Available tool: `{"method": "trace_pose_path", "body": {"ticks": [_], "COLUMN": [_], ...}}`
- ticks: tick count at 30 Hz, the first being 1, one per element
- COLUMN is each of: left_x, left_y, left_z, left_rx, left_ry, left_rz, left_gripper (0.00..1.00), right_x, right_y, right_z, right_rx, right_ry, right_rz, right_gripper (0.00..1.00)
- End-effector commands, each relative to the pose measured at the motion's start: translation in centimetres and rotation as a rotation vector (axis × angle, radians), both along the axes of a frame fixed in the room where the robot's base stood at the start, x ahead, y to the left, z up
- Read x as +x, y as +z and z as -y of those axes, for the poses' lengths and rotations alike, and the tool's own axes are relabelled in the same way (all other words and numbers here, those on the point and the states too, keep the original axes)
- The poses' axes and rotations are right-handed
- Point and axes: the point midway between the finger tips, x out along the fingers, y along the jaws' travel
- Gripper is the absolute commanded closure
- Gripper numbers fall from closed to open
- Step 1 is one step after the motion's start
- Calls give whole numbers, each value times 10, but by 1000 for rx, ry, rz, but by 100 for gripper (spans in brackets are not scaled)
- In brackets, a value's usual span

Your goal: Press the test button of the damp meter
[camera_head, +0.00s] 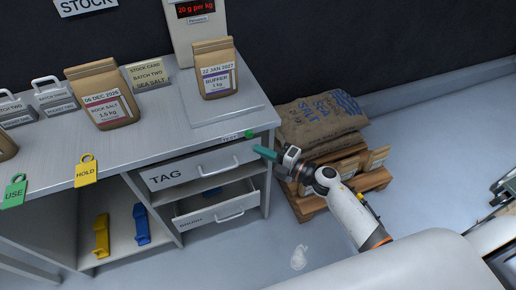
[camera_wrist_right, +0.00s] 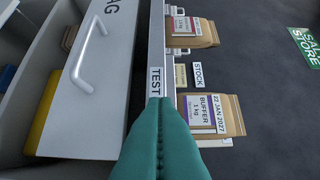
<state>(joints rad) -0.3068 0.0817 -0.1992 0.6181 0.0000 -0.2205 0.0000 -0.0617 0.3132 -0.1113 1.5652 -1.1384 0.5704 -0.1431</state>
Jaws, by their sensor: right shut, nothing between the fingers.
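The damp meter (camera_head: 193,32) stands at the back of the bench, its red display reading about 20 g per kg. A green button (camera_head: 250,135) sits at the bench's front right edge, beside a small TEST label (camera_head: 230,136). The TEST label also shows in the right wrist view (camera_wrist_right: 155,82). My right gripper (camera_head: 256,149) is shut and empty, its teal fingertips just in front of and slightly below the button, seemingly a little apart from it. In the wrist view the fingers (camera_wrist_right: 160,108) hide the button. My left gripper is out of view.
A BUFFER bag (camera_head: 215,70) and a rock salt bag (camera_head: 103,95) stand on the bench (camera_head: 165,128). The TAG drawer (camera_head: 205,166) is below; a lower drawer (camera_head: 215,210) is partly open. Salt sacks (camera_head: 318,120) lie on a pallet at right.

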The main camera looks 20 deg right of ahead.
Motion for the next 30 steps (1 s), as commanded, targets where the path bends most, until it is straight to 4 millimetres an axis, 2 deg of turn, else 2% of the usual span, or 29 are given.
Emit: {"method": "trace_pose_path", "body": {"ticks": [5,12,15,30], "left_x": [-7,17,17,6], "left_y": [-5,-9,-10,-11], "left_z": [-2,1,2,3], "left_rx": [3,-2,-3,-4], "left_ry": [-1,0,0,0], "left_rz": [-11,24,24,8], "left_gripper": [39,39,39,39], "right_x": [-23,-55,-64,-69], "right_y": [-2,-2,-1,0], "right_z": [18,43,49,53], "right_rx": [-4,-3,-2,-1], "right_ry": [1,2,2,2], "right_rz": [-2,-4,-2,-1], "right_gripper": [100,100,100,100]}}
